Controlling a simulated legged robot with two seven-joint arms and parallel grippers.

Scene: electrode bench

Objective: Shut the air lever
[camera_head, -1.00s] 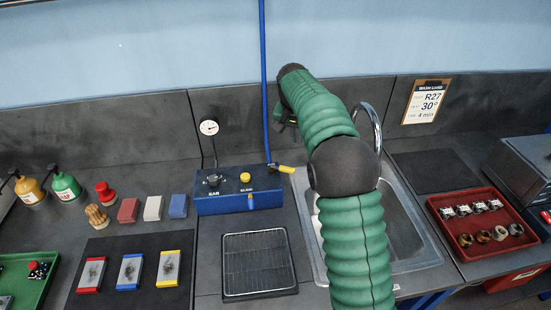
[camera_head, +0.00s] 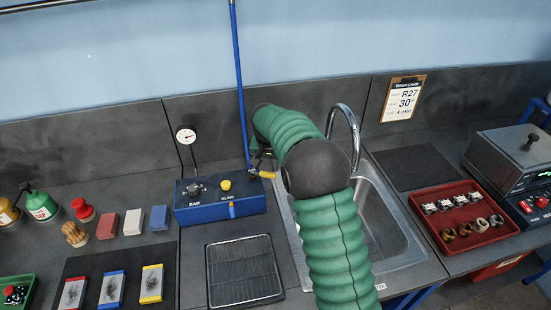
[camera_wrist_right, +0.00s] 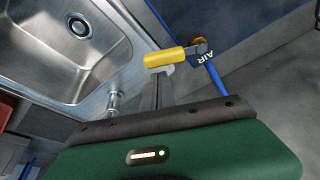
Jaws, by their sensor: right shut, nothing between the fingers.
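The air lever has a yellow handle (camera_head: 267,175) at the foot of the blue air line (camera_head: 240,80), by the blue box's right end. In the right wrist view the yellow handle (camera_wrist_right: 165,58) lies crosswise to the blue line, which carries the label AIR (camera_wrist_right: 208,56). My right gripper (camera_wrist_right: 158,76) is shut and empty, its fingertips right at the handle's free end; I cannot tell if they touch. In the head view my right gripper (camera_head: 257,158) is small and partly hidden by my green arm. My left gripper is out of view.
The blue box (camera_head: 215,208) with knobs stands left of the lever, a pressure gauge (camera_head: 186,135) behind it. The sink (camera_head: 385,225) with its curved tap (camera_head: 350,125) lies to the right. A wire rack (camera_head: 242,270) lies in front of the box.

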